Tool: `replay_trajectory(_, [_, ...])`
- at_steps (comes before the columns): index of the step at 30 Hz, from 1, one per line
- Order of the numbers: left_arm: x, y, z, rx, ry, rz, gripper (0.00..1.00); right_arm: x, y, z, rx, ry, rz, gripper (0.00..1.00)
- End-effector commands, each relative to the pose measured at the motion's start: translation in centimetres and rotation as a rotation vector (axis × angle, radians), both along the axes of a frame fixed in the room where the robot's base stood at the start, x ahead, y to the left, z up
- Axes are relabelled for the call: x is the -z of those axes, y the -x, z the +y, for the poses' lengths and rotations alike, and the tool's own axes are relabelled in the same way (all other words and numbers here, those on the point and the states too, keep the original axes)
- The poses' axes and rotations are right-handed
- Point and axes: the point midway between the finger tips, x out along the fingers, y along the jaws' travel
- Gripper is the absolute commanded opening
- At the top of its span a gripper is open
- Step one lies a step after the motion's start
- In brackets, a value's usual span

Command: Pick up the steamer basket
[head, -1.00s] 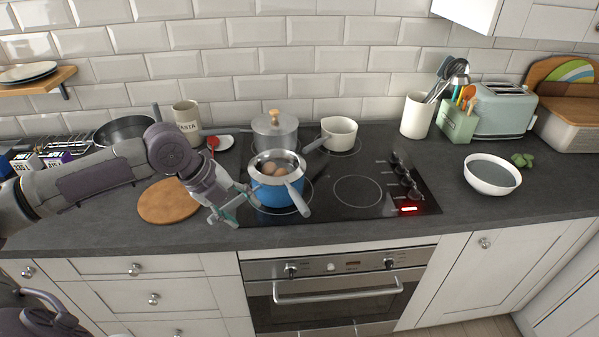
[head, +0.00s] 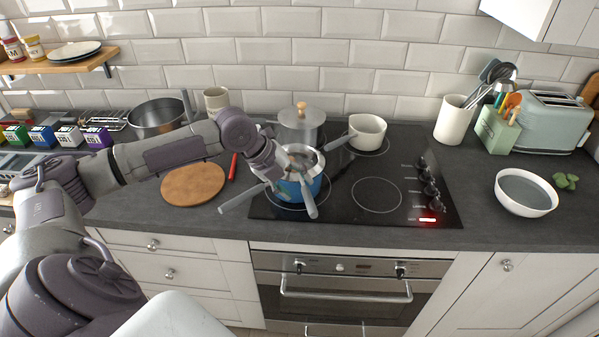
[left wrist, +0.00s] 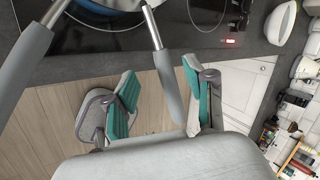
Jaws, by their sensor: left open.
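The steamer basket (head: 317,158) is a metal insert seated in the blue pot (head: 318,186) on the front left of the hob. Two grey handles stick out toward the front, one to the left (head: 243,198) and one nearly straight forward (head: 309,200); the forward one seems to be the basket's. My left gripper (head: 293,172) is over the pot and hides much of the basket and its contents. In the left wrist view its teal-padded fingers (left wrist: 160,78) are open, with the forward handle (left wrist: 172,92) passing between them. My right gripper is not in view.
A lidded pot (head: 300,128) and a white saucepan (head: 367,132) stand behind on the hob (head: 400,163). A round wooden board (head: 193,184) and a metal pan (head: 158,117) lie left. A white bowl (head: 525,193) stands right. The front right burner is bare.

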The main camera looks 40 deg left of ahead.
Motion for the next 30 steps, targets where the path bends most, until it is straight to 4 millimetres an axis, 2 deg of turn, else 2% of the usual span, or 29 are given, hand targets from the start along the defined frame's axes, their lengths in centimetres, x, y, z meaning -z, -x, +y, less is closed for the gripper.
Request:
replay_trajectory(2, [0.3, -0.6, -0.7, 0.002, 0.005, 0.001, 0.54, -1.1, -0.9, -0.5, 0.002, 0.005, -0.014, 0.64])
replay_trajectory(5, [1.3, -1.4, -1.5, 0.001, 0.005, 0.002, 0.54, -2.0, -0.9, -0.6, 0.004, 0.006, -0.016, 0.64])
replay_trajectory(10, [3.2, -2.2, -1.9, 0.0, 0.002, 0.001, 0.54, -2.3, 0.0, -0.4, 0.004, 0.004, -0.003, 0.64])
replay_trajectory(18, [3.6, -2.3, -1.9, 0.0, 0.0, 0.0, 0.53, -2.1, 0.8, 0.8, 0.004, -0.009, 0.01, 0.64])
replay_trajectory(27, [3.6, -2.3, -1.9, 0.001, 0.0, 0.001, 0.03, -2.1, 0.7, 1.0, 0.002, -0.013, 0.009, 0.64])
replay_trajectory(30, [3.6, -2.3, -2.0, 0.001, 0.0, 0.001, 0.0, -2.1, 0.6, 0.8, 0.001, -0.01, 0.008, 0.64])
